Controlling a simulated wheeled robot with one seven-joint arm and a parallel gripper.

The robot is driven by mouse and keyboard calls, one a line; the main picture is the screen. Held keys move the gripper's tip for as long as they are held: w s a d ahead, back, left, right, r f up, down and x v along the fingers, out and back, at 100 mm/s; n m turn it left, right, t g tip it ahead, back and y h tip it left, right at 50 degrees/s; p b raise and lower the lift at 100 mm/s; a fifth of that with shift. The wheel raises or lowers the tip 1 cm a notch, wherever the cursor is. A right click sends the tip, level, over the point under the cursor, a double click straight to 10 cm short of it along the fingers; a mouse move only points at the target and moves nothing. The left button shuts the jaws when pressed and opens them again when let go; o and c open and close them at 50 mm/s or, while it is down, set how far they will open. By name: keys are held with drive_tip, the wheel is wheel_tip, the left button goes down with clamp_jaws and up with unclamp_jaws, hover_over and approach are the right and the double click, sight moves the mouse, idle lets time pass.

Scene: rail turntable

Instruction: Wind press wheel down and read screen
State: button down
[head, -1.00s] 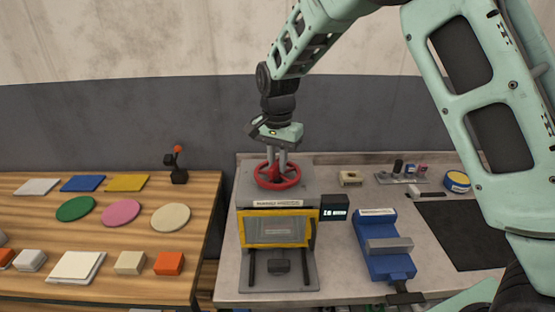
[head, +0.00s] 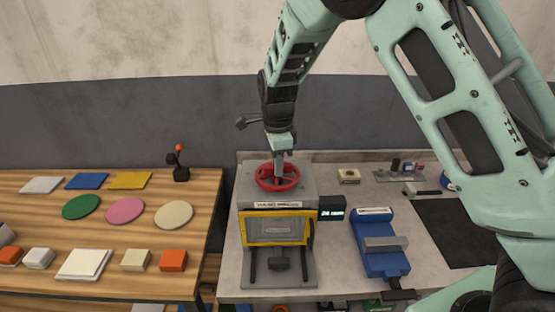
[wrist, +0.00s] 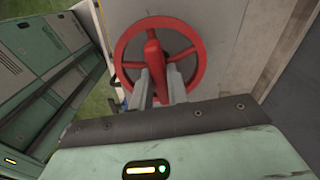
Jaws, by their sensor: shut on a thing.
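The press (head: 304,258) stands on the grey bench, a grey box with a yellow-framed window and a dark ram below it. The red press wheel (head: 262,187) lies flat on top. My gripper (head: 279,168) points down at the wheel from above. In the wrist view my gripper (wrist: 160,88) is shut on the red hub piece of the wheel (wrist: 119,49), with a finger on each side. The small dark screen (head: 332,208) at the press's right side shows light text, perhaps a number starting with 24; the rest is too small to read.
A blue vise (head: 376,262) stands right of the press. A yellowish block (head: 349,176), a small tray of items (head: 392,176) and a black mat (head: 455,232) lie on the bench. The wooden table (head: 205,215) at left holds coloured plates, discs and blocks.

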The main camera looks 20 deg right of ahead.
drive_tip(key=shift+w+r+m, duration=0.1)
drive_tip(key=shift+m, duration=0.5)
drive_tip(key=shift+p, duration=0.3)
drive_tip(key=c, duration=1.4)
unclamp_jaws()
drive_tip(key=shift+o, duration=0.2)
wheel_tip(320, 180, up, 17)
drive_tip(key=b, duration=0.4)
drive_tip(key=shift+r, duration=0.15)
